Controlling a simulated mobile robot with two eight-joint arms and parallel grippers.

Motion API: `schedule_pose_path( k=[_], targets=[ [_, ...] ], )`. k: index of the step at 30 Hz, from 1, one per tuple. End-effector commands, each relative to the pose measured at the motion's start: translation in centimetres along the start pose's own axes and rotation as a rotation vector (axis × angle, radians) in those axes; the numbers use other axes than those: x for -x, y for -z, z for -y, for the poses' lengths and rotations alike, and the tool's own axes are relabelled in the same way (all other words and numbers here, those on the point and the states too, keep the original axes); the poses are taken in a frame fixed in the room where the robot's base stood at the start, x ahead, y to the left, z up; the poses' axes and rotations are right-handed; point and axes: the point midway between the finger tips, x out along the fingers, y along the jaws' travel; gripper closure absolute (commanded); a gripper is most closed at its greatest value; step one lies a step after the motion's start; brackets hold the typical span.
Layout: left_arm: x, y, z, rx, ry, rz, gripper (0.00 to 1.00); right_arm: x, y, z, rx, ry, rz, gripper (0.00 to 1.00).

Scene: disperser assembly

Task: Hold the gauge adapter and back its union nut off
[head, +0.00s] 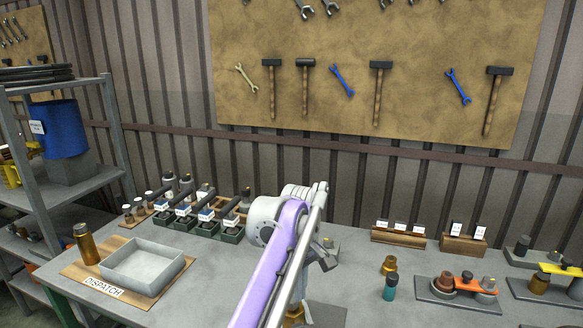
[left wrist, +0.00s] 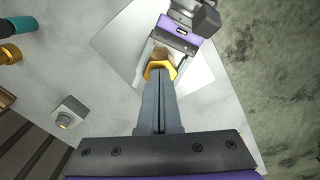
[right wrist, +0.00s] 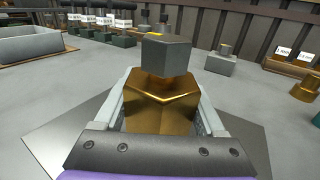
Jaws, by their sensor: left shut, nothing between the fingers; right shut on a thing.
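The brass gauge adapter (right wrist: 160,105) stands between the fingers of my right gripper (right wrist: 163,92), which is shut on its square body. A grey block-like part (right wrist: 167,54) sits on top of it, above a narrower brass neck. In the left wrist view, brass hexagonal faces (left wrist: 157,68) show just beyond the tips of my left gripper (left wrist: 160,76). That gripper is shut and empty, and its fingers cover part of the brass; I cannot tell whether they touch it. My right gripper (left wrist: 178,38) reaches in from the opposite side. In the head view, my arm hides most of the work; some brass (head: 295,315) shows.
A grey plate (right wrist: 62,135) lies under the adapter. A small grey block with a knob (right wrist: 221,61) stands beyond it. A brass fitting (head: 389,264) and teal-based piece (head: 390,287) stand to the right. A grey tray (head: 143,266) is at left.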

Motion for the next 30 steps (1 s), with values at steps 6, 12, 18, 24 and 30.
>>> schedule_pose_path(
  k=[6,12,18,24,30],
  targets=[
    [2.2,0.0,0.0,-0.001,0.000,0.000,1.00,0.0,0.0,0.0,0.001,0.000,0.000,1.00],
    [2.5,-0.1,0.0,-0.001,0.000,0.001,1.00,0.0,0.0,0.0,0.001,0.000,0.000,1.00],
    [2.6,-0.1,-0.1,-0.001,0.000,0.001,1.00,0.0,0.0,0.0,0.001,0.000,0.000,1.00],
    [3.4,-0.2,-0.5,-0.002,0.000,0.001,1.00,0.0,0.0,0.0,0.001,0.000,0.000,1.00],
    [1.8,-0.2,-0.5,-0.001,0.000,0.000,1.00,0.0,0.0,0.0,0.001,0.000,0.000,1.00]
  ],
)
